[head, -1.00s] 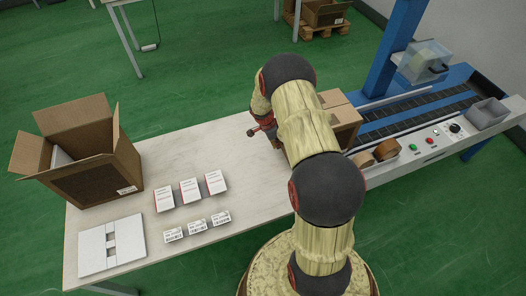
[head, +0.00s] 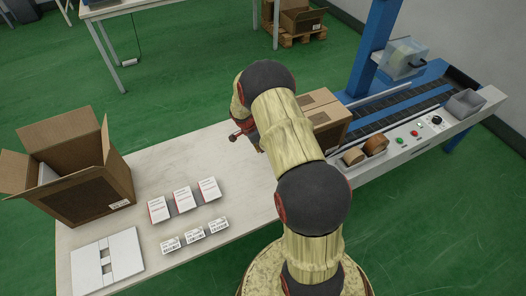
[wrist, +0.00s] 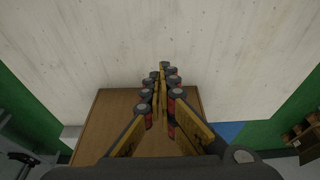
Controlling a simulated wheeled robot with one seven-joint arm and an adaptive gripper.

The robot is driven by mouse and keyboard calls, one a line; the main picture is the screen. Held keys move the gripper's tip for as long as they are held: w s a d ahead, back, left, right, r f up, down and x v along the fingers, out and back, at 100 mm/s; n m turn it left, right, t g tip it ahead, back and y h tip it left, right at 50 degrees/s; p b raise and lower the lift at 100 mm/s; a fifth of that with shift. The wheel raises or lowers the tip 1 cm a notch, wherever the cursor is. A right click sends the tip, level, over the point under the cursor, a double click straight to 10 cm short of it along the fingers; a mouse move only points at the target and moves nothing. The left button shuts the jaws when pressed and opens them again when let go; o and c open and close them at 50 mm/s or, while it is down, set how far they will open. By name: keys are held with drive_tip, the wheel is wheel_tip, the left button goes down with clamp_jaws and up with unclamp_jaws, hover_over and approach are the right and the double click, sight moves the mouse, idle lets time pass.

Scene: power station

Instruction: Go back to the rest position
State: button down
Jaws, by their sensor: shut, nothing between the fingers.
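My gripper (wrist: 160,85) is shut and empty in the wrist view, its fingertips together over the pale table. In the head view my arm reaches over the table's right part, and the gripper (head: 238,134) shows only in part beside the arm, left of a closed cardboard box (head: 325,112). In the wrist view a brown cardboard surface (wrist: 105,125) lies behind and below the fingers. The arm hides part of the table and of the closed box in the head view.
An open cardboard box (head: 90,185) stands on the table (head: 215,252) at left. Several small white boxes (head: 183,200) and a white flat panel (head: 105,262) lie in front. A conveyor machine (head: 410,142) with tape rolls (head: 375,145) stands at right. Bare table lies left of my arm.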

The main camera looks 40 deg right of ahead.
drive_tip(key=p+v, duration=0.2)
drive_tip(key=v, duration=0.6)
drive_tip(key=shift+r+p, duration=0.2)
drive_tip(key=shift+p, duration=0.1)
drive_tip(key=shift+d, duration=0.1)
drive_tip(key=s+a+n+g+y, duration=0.1)
drive_tip(key=s+a+n, duration=0.3)
drive_tip(key=s+n, duration=0.25)
drive_tip(key=s+a+r+n+t, duration=0.2)
drive_tip(key=s+a+r+n, duration=0.3)
drive_tip(key=a+r, duration=0.3)
drive_tip(key=s+a+r+n+t+y+p, duration=0.1)
drive_tip(key=s+a+r+n+t, duration=0.2)
drive_tip(key=r, duration=1.4)
drive_tip(key=s+a+r+n+t+y, duration=0.1)
drive_tip(key=s+a+r+n+t, duration=0.1)
drive_tip(key=s+a+r+n, duration=0.4)
drive_tip(key=s+a+r, duration=0.4)
drive_tip(key=a+r, duration=0.2)
drive_tip(key=a, duration=0.1)
drive_tip(key=shift+s+a+r+n+t, duration=0.2)
drive_tip(key=shift+s+a+n+t, duration=0.1)
drive_tip(key=shift+a+n, duration=0.1)
